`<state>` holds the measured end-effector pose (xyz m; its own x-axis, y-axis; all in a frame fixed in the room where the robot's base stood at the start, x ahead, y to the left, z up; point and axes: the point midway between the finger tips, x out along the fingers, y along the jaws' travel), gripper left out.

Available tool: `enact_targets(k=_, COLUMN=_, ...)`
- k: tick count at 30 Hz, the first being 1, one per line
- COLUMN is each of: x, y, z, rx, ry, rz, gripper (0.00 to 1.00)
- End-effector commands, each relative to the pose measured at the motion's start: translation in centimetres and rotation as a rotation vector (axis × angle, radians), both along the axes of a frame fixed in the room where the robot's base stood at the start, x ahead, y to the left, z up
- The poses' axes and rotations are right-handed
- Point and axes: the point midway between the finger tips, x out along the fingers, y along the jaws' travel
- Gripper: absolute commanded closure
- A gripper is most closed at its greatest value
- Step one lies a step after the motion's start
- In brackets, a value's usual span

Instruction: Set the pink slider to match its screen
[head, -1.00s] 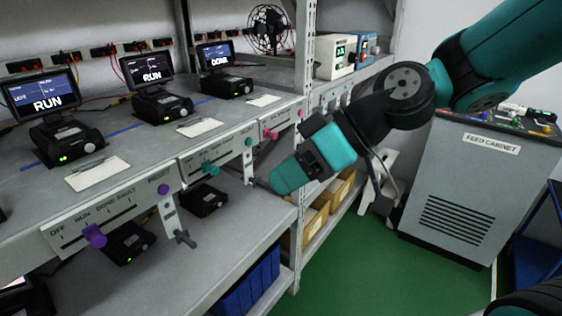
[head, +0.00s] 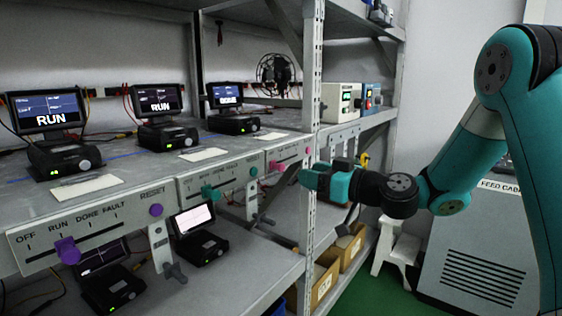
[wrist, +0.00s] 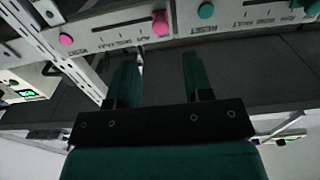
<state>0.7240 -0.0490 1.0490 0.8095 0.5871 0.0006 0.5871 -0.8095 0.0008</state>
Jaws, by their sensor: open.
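The pink slider (head: 277,167) sits near the left end of the far label strip on the shelf's front edge; its exact mark is too small to read. It also shows in the wrist view (wrist: 160,22), where the strip appears upside down. The far screen (head: 226,95) above that strip seems to read DONE. A round pink reset knob (head: 308,151) is at the strip's right end. My gripper (head: 305,178) is just right of the pink slider in the head view, pointing left. In the wrist view, its two fingers (wrist: 158,68) are open and empty, apart from the slider.
A teal slider (head: 209,192) and a purple slider (head: 68,250) sit on the nearer strips, below screens reading RUN. A shelf upright (head: 313,110) stands close beside my gripper. A feed cabinet (head: 480,260) and a white step stool (head: 397,245) are at the right.

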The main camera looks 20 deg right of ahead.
Motion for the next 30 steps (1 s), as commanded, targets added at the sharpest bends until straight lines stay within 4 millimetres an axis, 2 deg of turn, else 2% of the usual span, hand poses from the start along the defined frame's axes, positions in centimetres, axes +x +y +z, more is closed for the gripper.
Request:
enact_targets(k=1, x=0.9, y=0.9, z=0.4, rx=0.001, ry=-0.001, rz=0.006, gripper=0.54)
enact_targets(k=6, x=4.0, y=3.0, z=0.3, rx=-0.001, ry=0.001, rz=0.004, gripper=0.54)
enact_targets(k=12, x=6.5, y=4.8, z=0.2, rx=0.0, ry=0.001, rz=0.003, gripper=0.54)
enact_targets(k=18, x=7.4, y=5.5, z=0.0, rx=0.001, ry=0.001, rz=0.001, gripper=0.54)
enact_targets(k=26, x=7.5, y=5.5, z=0.0, rx=0.0, ry=0.001, rz=0.001, gripper=0.54)
enact_targets(k=30, x=7.5, y=5.5, z=0.0, rx=0.0, ry=0.001, rz=0.001, gripper=0.86)
